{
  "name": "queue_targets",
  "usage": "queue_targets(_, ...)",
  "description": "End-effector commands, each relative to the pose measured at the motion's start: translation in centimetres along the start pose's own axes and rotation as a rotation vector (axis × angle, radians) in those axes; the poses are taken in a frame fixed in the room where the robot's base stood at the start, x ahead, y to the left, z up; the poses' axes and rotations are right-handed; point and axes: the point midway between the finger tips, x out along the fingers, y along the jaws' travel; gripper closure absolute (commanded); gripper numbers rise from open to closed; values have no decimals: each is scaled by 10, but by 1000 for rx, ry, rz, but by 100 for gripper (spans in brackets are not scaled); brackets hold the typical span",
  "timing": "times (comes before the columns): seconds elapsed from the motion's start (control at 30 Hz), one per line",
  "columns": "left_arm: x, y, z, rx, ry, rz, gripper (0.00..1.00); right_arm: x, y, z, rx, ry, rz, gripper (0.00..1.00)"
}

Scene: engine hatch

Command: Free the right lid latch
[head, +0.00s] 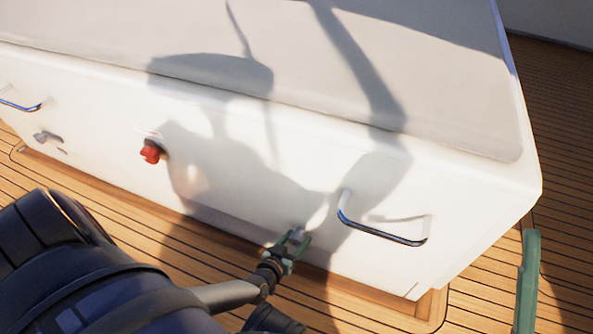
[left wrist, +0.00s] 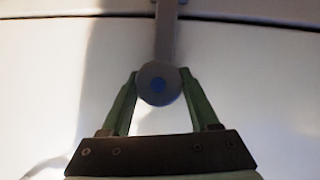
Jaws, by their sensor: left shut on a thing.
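The right lid latch (head: 301,236) is a small grey fitting low on the front of the white box, left of the right chrome handle. My left gripper (head: 291,246) is shut on this round end, one green finger on each side, as the left wrist view (left wrist: 158,92) shows. The bar points straight up in that view. In the head view, the gripper partly hides the latch. One green finger of my right gripper (head: 527,280) shows at the right edge; the rest is hidden.
The white box has a pale lid (head: 300,60). A right chrome handle (head: 385,234) and a left chrome handle (head: 20,104) stick out from its front. A red knob (head: 150,151) and another latch (head: 45,136) are on the left. Wooden deck (head: 560,200) surrounds it.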

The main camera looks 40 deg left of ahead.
Motion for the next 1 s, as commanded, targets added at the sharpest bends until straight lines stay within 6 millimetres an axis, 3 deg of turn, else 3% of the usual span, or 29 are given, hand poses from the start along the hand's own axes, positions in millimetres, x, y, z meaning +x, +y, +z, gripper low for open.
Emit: queue_targets(1.0,1,2,0,-519,42,228,94,0,0,0,-3,-1,-2,10)
